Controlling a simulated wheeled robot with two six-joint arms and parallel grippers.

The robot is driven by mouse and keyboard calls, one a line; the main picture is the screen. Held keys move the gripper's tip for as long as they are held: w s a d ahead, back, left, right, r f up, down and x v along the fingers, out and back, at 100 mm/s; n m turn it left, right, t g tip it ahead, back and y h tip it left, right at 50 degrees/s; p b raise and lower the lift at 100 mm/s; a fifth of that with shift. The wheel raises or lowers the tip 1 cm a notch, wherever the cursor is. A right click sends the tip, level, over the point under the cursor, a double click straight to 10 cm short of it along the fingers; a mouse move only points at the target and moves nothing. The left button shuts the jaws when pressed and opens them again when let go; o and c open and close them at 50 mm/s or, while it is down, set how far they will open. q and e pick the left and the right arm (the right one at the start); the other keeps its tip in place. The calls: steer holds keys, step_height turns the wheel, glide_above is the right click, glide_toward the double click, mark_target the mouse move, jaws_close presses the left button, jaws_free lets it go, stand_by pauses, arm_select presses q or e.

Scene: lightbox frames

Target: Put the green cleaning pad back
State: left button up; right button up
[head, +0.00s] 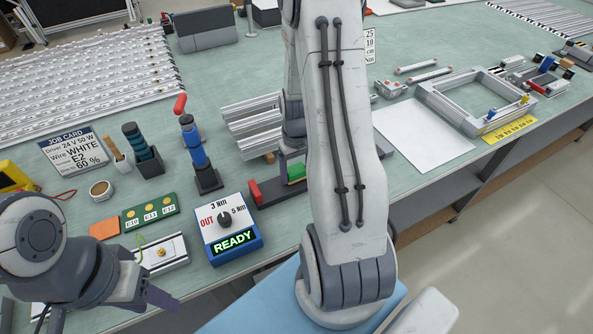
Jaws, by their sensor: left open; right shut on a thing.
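The green cleaning pad (296,171) shows as a small green block at the middle of the bench, just left of my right arm's big link. My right gripper (287,168) points down there, shut on the pad; one dark finger shows on its left and the arm hides much of the rest. The pad is at a long dark holder (275,194) with red ends. Whether it touches the holder's floor I cannot tell. My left gripper (112,312) is open and empty at the lower left, near the bench's front edge.
A blue READY box (228,232) stands left of the holder. Upright tools (198,155) stand behind it. An orange square (104,229) and a green three-button board (150,211) lie further left. A white sheet (420,135) and grey frame (470,100) are at right.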

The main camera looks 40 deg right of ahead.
steer(key=shift+f, duration=0.25)
